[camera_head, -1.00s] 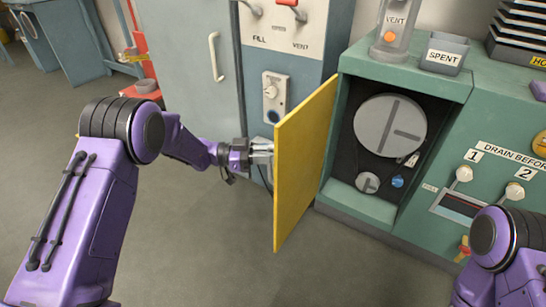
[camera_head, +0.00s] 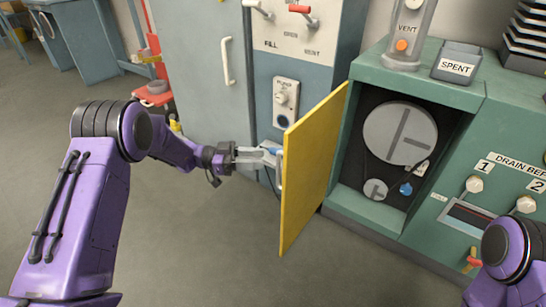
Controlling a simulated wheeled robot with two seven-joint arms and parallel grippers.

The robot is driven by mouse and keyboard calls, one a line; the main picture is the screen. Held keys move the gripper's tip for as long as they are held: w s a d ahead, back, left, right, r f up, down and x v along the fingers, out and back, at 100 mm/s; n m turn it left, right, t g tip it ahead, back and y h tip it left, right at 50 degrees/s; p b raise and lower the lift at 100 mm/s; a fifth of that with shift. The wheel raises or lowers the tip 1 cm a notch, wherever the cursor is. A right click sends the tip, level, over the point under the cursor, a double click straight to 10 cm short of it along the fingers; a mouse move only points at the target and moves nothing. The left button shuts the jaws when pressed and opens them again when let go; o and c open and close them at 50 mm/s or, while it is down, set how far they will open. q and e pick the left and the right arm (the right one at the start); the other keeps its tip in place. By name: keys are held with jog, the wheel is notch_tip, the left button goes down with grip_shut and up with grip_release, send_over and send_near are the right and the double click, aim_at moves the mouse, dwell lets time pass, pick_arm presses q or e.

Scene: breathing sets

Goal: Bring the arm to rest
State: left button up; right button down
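My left arm comes in from the left, and its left gripper (camera_head: 272,156) is just left of the yellow door (camera_head: 312,165). Its grey fingers look spread, with a gap between them. A pale handle (camera_head: 279,172) on the near face of the door is at the fingertips; I cannot tell whether they touch it. The door stands swung out from the green cabinet (camera_head: 365,215), which is open. Only a purple joint of my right arm (camera_head: 505,250) shows at the lower right; its gripper is out of view.
Inside the cabinet are a large grey disc (camera_head: 400,133), a small disc (camera_head: 375,190) and a blue knob (camera_head: 406,189). A SPENT bin (camera_head: 456,63) and a VENT canister (camera_head: 407,40) stand on top. A grey-blue locker (camera_head: 205,75) is behind the gripper. The floor (camera_head: 190,240) in front is clear.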

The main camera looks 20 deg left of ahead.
pick_arm(q)
jog(key=v, duration=0.3)
jog(key=shift+a, duration=0.3)
jog(key=shift+f, duration=0.1)
